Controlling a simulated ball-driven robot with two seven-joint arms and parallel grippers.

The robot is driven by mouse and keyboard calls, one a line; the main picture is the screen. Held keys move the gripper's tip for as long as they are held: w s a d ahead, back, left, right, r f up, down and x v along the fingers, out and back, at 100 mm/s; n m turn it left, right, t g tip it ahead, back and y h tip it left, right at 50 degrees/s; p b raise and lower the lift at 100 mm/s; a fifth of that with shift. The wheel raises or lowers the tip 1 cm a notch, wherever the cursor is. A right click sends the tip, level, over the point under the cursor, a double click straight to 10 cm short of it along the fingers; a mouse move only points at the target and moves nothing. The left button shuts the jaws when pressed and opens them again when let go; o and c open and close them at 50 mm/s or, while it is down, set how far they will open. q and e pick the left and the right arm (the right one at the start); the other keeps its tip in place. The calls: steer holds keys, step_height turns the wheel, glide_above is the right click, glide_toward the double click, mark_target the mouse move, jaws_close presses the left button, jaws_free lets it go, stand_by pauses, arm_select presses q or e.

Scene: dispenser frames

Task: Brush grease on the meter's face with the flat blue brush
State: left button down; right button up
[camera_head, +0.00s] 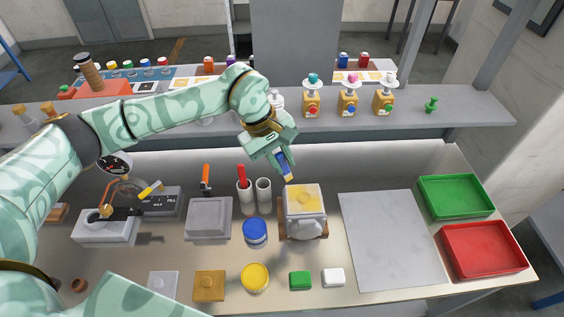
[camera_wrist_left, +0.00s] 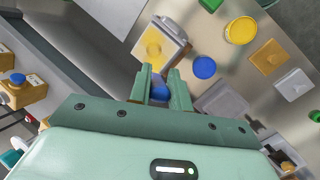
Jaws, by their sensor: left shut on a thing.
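The meter (camera_head: 305,226) is a pale block in a brown stand, its square face turned up. A yellow smear covers the middle of the face, with a paler rim around it; the wrist view shows this meter (camera_wrist_left: 158,44) too. My left gripper (camera_head: 279,153) is shut on the flat blue brush (camera_head: 283,165). The brush points down, its tan bristle end just above and left of the meter's far edge; I cannot tell if it touches. In the wrist view the blue brush (camera_wrist_left: 160,92) sits between the fingers of my left gripper (camera_wrist_left: 160,80). My right gripper is not in view.
A blue-lidded tin (camera_head: 255,231) and a yellow tin (camera_head: 255,277) stand left of the meter. White cups (camera_head: 264,190), one with a red tool, stand behind. A grey plate (camera_head: 392,240), green tray (camera_head: 456,197) and red tray (camera_head: 484,249) lie right. A shelf (camera_head: 440,118) runs behind.

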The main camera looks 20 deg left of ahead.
arm_select(q)
steer(key=shift+d+r+p, duration=0.1)
steer(key=shift+r+p, duration=0.45)
steer(key=shift+r, duration=0.65)
